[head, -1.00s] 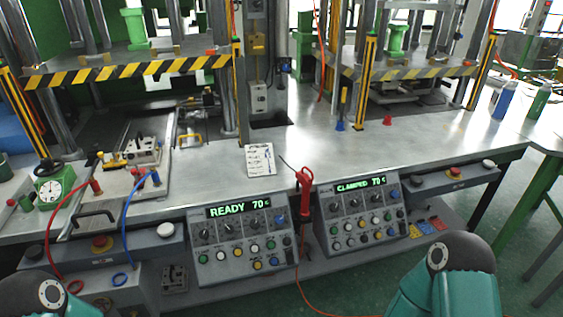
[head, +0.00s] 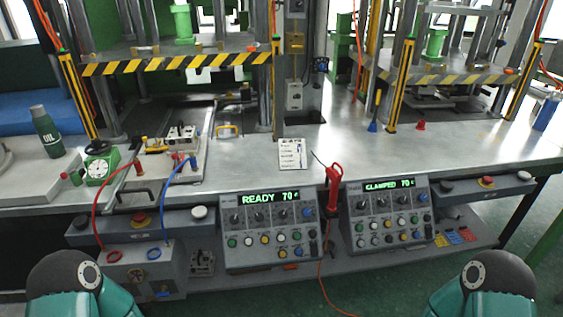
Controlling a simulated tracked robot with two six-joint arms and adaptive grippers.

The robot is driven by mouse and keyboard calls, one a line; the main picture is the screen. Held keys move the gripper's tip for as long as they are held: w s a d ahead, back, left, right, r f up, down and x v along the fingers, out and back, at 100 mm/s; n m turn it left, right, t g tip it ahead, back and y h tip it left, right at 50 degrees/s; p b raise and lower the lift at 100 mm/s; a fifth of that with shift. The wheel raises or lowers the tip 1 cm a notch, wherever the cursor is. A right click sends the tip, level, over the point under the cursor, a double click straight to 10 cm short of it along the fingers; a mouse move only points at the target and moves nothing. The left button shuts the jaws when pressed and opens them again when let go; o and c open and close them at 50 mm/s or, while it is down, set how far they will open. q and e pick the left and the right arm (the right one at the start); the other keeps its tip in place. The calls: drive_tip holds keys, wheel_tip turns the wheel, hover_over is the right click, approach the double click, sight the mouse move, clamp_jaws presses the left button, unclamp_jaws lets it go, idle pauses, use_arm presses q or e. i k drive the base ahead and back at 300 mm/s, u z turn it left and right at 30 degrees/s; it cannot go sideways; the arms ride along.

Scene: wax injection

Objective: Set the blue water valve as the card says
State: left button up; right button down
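A white card (head: 292,154) with small writing stands on the steel table behind the left control panel; its text is too small to read. A blue fitting (head: 193,163) on the left mould plate joins a blue hose (head: 164,200). The hose runs down to a blue ring (head: 153,254) on a grey box (head: 170,272). A blue knob (head: 308,211) sits at the upper right of the left panel. I cannot tell which blue part is the water valve. Only teal links of my arms show at the bottom corners; both grippers are out of view.
The left panel (head: 240,223) reads READY 70 and the right panel (head: 408,214) CLAMPED 70. A red tool (head: 333,178) with an orange cord stands between them. A red hose (head: 100,212), a green dial gauge (head: 99,168) and an oil bottle (head: 46,132) are at left.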

sight(164, 293)
drive_tip(key=u, duration=0.05)
drive_tip(key=k, duration=0.65)
drive_tip(key=z, duration=0.35)
drive_tip(key=i, duration=0.85)
drive_tip(key=u, duration=1.5)
